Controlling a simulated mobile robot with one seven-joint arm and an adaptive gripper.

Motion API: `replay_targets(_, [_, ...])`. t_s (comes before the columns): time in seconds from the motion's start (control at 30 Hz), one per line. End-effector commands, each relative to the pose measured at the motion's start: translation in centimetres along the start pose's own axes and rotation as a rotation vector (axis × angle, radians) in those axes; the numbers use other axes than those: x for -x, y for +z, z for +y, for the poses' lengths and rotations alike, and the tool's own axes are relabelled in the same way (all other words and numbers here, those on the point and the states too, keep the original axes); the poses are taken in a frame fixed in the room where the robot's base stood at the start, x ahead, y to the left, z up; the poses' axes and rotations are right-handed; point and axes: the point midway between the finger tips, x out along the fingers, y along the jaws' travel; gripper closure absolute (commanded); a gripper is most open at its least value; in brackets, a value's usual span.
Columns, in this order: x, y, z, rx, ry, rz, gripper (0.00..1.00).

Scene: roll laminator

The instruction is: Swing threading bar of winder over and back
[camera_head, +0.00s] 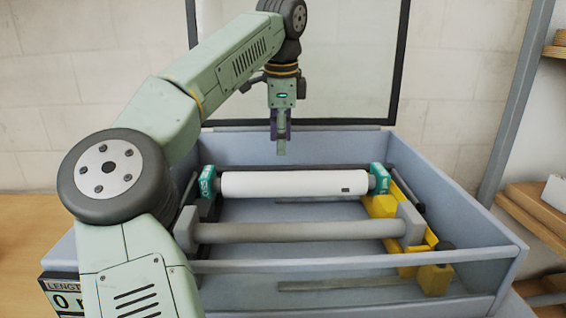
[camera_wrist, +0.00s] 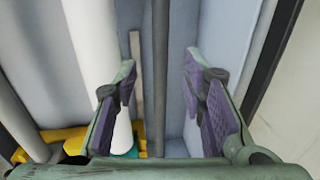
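A thin dark grey bar, which looks like the threading bar (camera_head: 320,166), runs crosswise just behind the white roll (camera_head: 290,184) in the head view. In the wrist view the dark bar (camera_wrist: 160,60) runs up the picture between my fingers, with the white roll (camera_wrist: 92,50) to its left. My gripper (camera_head: 281,146) points down above the rear of the machine, behind the roll; it also shows in the wrist view (camera_wrist: 159,75). Its two purple-padded fingers are apart with a clear gap on each side of the bar. How far below the fingertips the bar lies is hard to tell.
A grey roller (camera_head: 300,231) lies in front of the white roll, and a pale rail (camera_head: 350,261) crosses the front. Yellow parts (camera_head: 412,235) stand at the right. The blue-grey housing walls (camera_head: 455,205) surround these. A clear framed panel (camera_head: 350,60) rises behind.

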Motion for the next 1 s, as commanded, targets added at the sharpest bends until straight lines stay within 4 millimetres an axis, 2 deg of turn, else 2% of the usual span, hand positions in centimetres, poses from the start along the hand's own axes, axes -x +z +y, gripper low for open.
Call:
replay_targets(0.03, [-1.1, 0.1, 0.1, 0.001, 0.002, -0.003, 0.62])
replay_targets(0.2, [-4.1, 0.1, 0.1, 0.0, 0.003, -0.002, 0.62])
replay_targets(0.4, [-6.3, 0.0, 0.0, 0.0, 0.002, 0.0, 0.62])
replay_targets(0.77, [-6.8, 0.0, 0.0, 0.0, 0.0, 0.001, 0.62])
replay_targets(1.0, [-6.8, 0.0, 0.0, 0.0, 0.001, 0.001, 0.78])
